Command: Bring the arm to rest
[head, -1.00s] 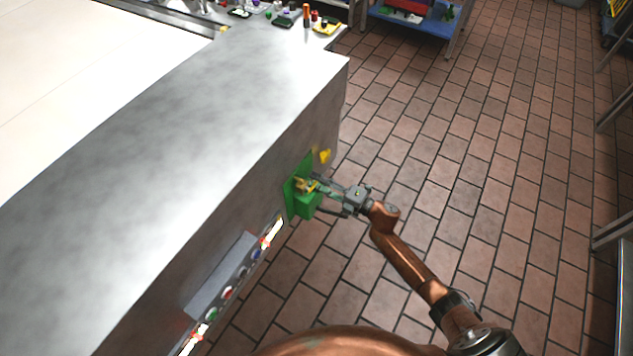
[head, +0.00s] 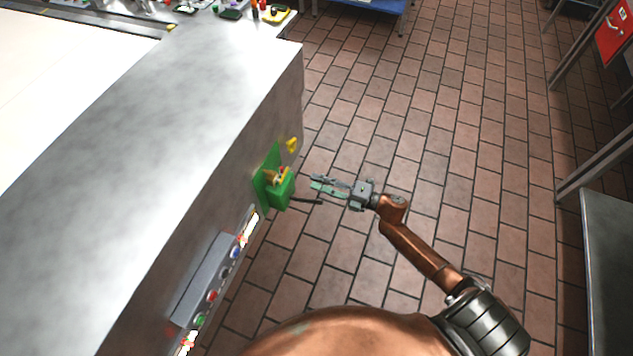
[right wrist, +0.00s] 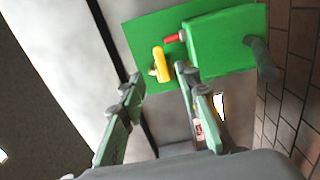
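My right gripper (head: 322,187) is in the head view, to the right of a green box (head: 279,190) on the side of the metal machine. It is apart from the box, and its fingers are spread and empty. In the right wrist view the gripper's two fingers (right wrist: 160,112) stand apart with nothing between them. The green box (right wrist: 225,45) lies beyond them, with a yellow lever (right wrist: 161,64) and a red tip (right wrist: 174,38). My left gripper is not in either view.
The long metal machine (head: 190,120) fills the left, with a row of buttons (head: 225,275) on its side. A yellow knob (head: 292,145) sits above the green box. Tiled floor (head: 450,130) is clear around my right arm. A metal table (head: 610,250) stands at the right edge.

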